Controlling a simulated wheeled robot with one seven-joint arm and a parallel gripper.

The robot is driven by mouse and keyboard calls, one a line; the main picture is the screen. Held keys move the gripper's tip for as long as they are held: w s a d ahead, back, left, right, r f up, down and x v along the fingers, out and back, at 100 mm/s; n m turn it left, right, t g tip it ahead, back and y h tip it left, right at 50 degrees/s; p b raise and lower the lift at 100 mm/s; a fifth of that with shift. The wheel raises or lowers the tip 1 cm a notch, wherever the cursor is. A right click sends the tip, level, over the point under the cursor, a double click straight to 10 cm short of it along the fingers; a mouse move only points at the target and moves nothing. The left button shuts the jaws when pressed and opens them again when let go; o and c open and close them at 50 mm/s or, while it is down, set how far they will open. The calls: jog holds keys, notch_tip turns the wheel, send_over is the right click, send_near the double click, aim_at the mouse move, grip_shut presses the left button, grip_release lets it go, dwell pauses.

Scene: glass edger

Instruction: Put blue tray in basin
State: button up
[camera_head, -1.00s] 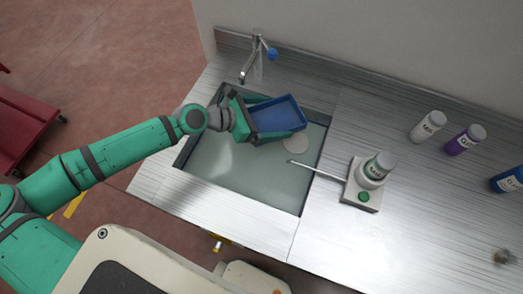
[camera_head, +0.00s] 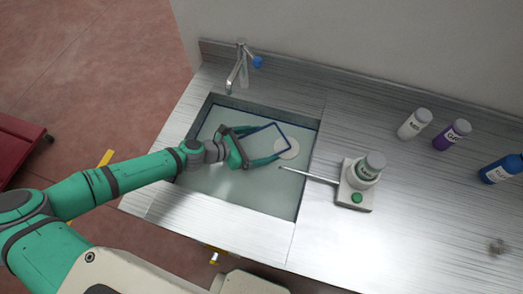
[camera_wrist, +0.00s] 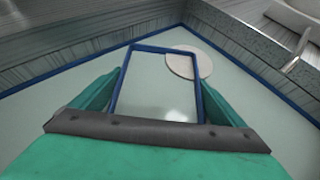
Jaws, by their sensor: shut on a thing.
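The blue tray (camera_head: 282,135) is inside the sunken basin (camera_head: 222,100), toward its back. Its thin blue rim shows, and its inside has the same pale grey-green look as the liquid around it, so the tray seems sunk to about its rim. My gripper (camera_head: 256,146) reaches in from the left and is shut on the tray, with a green finger along each side. In the wrist view the tray's rim (camera_wrist: 160,48) frames pale liquid between the fingers. Whether the tray touches the basin floor cannot be told.
A pale round disc (camera_head: 286,148) lies by the tray's right end. A tap (camera_head: 239,65) stands behind the basin. Several bottles stand farther right on the steel counter.

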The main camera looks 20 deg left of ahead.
aim_at(262, 152)
jog(key=shift+f, duration=2.75)
jog(key=o, duration=1.2)
jog(key=shift+f, duration=0.2)
jog(key=shift+r, duration=0.15)
jog(key=v, duration=1.2)
jog(key=shift+d, duration=0.1)
